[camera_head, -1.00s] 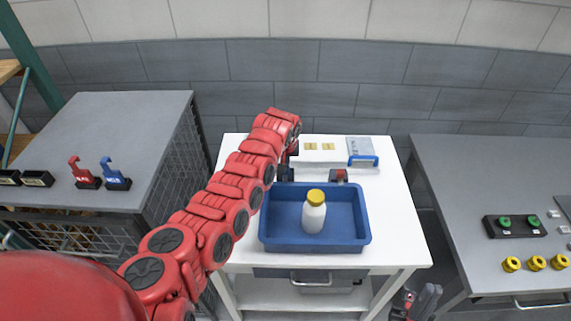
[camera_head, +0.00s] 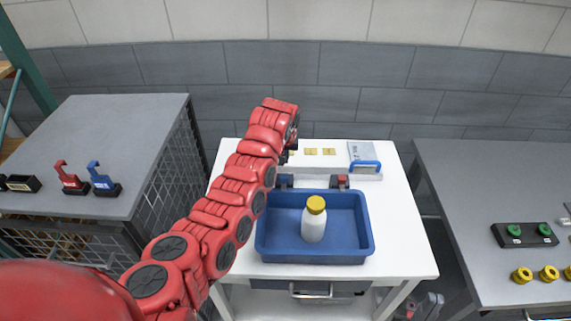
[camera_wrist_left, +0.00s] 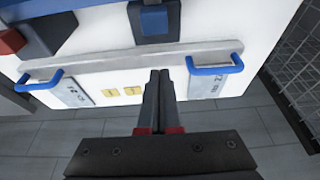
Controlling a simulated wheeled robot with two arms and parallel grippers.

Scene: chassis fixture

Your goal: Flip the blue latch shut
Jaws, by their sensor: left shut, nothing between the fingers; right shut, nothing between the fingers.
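A blue hooked lever (camera_head: 103,179) stands raised on a black base on the left bench. A dark block with a blue face (camera_head: 285,181) stands at the tray's back edge on the white table; it also shows in the left wrist view (camera_wrist_left: 157,20). I cannot tell which is the latch. My left gripper (camera_wrist_left: 160,72) is shut and empty, its tips over a grey rail just beyond the blue-faced block. In the head view my arm mostly hides it. My right gripper (camera_head: 434,299) is shut and empty, low beside the white table's front right.
A blue tray (camera_head: 268,245) holds a white bottle (camera_head: 313,225) with a yellow cap. A red-faced block (camera_head: 341,181) and a blue-handled plate (camera_head: 362,152) are nearby. A red lever (camera_head: 70,180) stands on the left bench. The right bench (camera_head: 460,185) holds green buttons and yellow rings.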

